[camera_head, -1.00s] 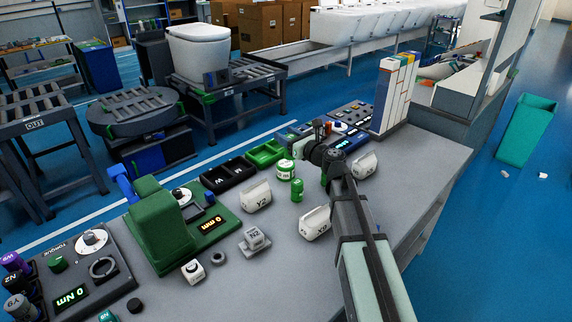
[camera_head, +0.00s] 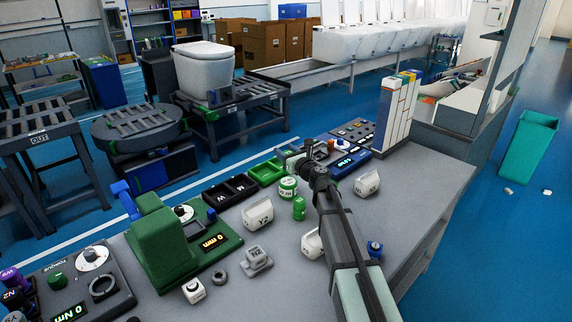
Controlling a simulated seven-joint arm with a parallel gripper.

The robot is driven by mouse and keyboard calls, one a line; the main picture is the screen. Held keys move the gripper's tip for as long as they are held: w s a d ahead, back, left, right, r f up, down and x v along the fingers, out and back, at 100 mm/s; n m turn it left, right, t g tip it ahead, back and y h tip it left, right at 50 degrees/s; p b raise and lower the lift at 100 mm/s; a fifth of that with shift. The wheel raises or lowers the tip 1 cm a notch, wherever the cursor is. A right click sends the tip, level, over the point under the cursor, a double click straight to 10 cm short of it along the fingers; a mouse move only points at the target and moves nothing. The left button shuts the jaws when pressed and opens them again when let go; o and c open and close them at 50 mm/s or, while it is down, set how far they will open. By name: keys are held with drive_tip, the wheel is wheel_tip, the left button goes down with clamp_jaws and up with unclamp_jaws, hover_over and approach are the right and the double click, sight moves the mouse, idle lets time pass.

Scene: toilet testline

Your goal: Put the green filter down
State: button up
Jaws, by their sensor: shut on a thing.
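My gripper (camera_head: 290,157) is at the far end of my arm, over the back of the bench by the right end of the green tray (camera_head: 267,172). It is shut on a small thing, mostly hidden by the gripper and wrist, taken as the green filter. A white-and-green cylinder (camera_head: 288,188) stands on the bench just in front of the tray. A plain green cylinder (camera_head: 299,208) stands nearer, left of my forearm. Both are apart from the gripper.
A black two-part tray (camera_head: 230,191) is left of the green one. A green tester (camera_head: 162,240) stands at left. White blocks, one marked Y2 (camera_head: 258,215), stand around. A blue-display box (camera_head: 349,163) and upright box stack (camera_head: 397,110) are at back right.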

drive_tip(key=shift+f, duration=2.15)
drive_tip(key=shift+f, duration=0.1)
drive_tip(key=o, duration=1.1)
drive_tip(key=shift+c, duration=0.2)
drive_tip(key=v, duration=1.2)
